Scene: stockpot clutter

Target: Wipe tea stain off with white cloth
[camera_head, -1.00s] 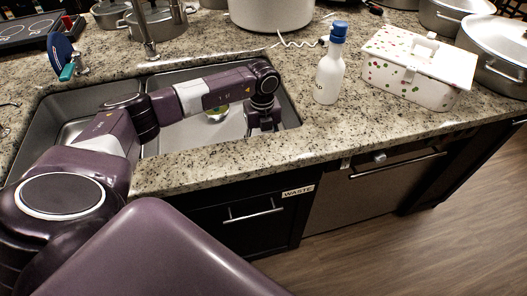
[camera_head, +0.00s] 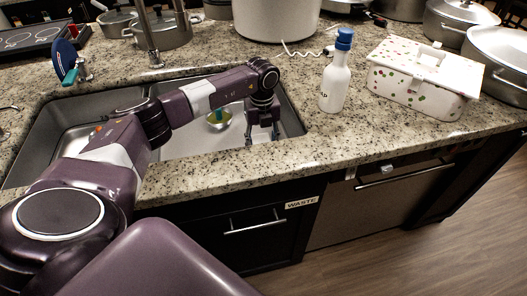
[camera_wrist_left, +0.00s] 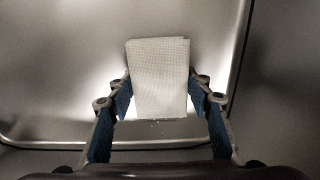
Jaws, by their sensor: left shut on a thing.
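My left gripper (camera_head: 262,138) reaches down into the right basin of the sink (camera_head: 170,143), near its right wall. In the left wrist view the gripper (camera_wrist_left: 160,98) is shut on a white cloth (camera_wrist_left: 158,70). The cloth is a flat, pale rectangle between the two blue-padded fingers, above the grey metal of the basin. I cannot tell whether it touches the metal. In the head view the arm and gripper hide the cloth. I cannot make out a tea stain in either view. My right gripper is in neither view.
A white bottle with a blue cap (camera_head: 334,85) and a spotted white box (camera_head: 420,85) stand on the counter to the right. Several pots stand behind; a faucet (camera_head: 150,35) rises behind the sink.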

